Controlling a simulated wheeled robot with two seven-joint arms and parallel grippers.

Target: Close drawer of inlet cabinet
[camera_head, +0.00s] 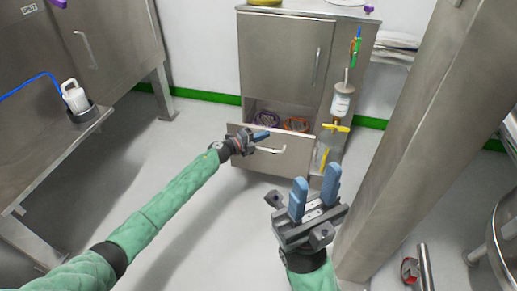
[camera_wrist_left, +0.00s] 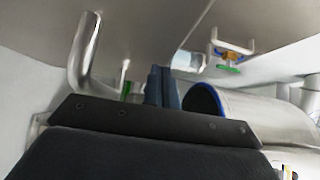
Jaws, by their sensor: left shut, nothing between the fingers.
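The inlet cabinet (camera_head: 284,50) is a steel cabinet against the back wall in the head view. Its lower drawer (camera_head: 294,155) is pulled out, with coiled purple and orange items visible inside. The drawer front carries a bar handle (camera_head: 271,150). My left gripper (camera_head: 262,135) is shut and empty, at the upper left part of the drawer front; I cannot tell whether it touches. In the left wrist view its blue fingers (camera_wrist_left: 163,88) are together, with a metal bar handle (camera_wrist_left: 84,52) to their left. My right gripper (camera_head: 315,195) is open and empty, in front of the cabinet's right side.
A steel column (camera_head: 415,130) stands close on the right. A bottle (camera_head: 342,100) with a yellow valve (camera_head: 336,127) hangs on the cabinet's right side. The floor between is clear.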

